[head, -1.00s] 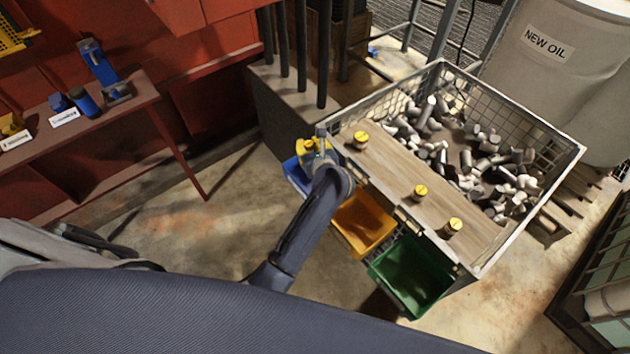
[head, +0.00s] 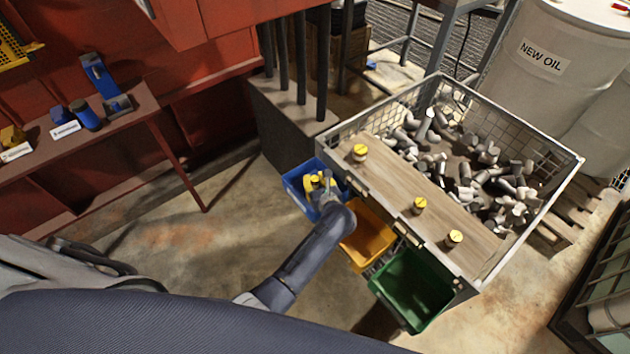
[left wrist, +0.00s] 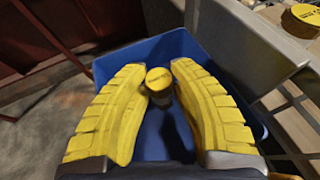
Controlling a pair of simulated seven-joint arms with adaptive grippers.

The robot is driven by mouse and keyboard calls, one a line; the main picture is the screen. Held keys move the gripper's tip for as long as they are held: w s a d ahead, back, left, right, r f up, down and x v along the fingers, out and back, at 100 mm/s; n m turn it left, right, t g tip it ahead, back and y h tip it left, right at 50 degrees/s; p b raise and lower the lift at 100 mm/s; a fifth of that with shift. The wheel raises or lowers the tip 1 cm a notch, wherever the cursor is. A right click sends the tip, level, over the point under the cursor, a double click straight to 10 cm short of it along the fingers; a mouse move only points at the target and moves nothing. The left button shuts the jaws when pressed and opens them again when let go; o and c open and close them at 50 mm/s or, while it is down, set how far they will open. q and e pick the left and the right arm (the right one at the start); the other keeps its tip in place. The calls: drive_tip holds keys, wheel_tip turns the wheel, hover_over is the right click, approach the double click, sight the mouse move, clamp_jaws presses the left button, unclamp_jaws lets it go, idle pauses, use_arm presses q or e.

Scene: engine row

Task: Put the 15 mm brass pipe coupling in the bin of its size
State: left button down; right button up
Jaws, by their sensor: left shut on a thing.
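My left gripper (head: 318,183) is shut on a small coupling with a yellow printed cap (left wrist: 159,80). The coupling is upright between the yellow fingertips in the left wrist view (left wrist: 160,90), and its print is too small to read. The gripper is over the blue bin (head: 294,184), whose wall also shows in the left wrist view (left wrist: 120,62). A yellow bin (head: 364,236) and a green bin (head: 405,287) hang beside it along the crate. My right gripper is not in view.
Three more yellow-capped couplings stand on the wooden board (head: 385,180): one at the far end (head: 360,152) and two nearer (head: 419,206) (head: 454,238). The wire crate (head: 562,185) holds many grey pipe pieces. Dark upright bars (head: 300,60) stand behind the blue bin.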

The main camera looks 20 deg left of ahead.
sight(316, 183)
use_arm(q)
drive_tip(key=shift+f, duration=0.7)
drive_tip(key=c, duration=1.1)
unclamp_jaws()
drive_tip(key=shift+c, duration=0.2)
drive_tip(key=shift+r, duration=0.1)
drive_tip(key=shift+r, duration=0.35)
drive_tip(key=shift+s+d+r, duration=0.2)
drive_tip(key=shift+r, duration=0.05)
drive_tip(key=shift+v, duration=2.5)
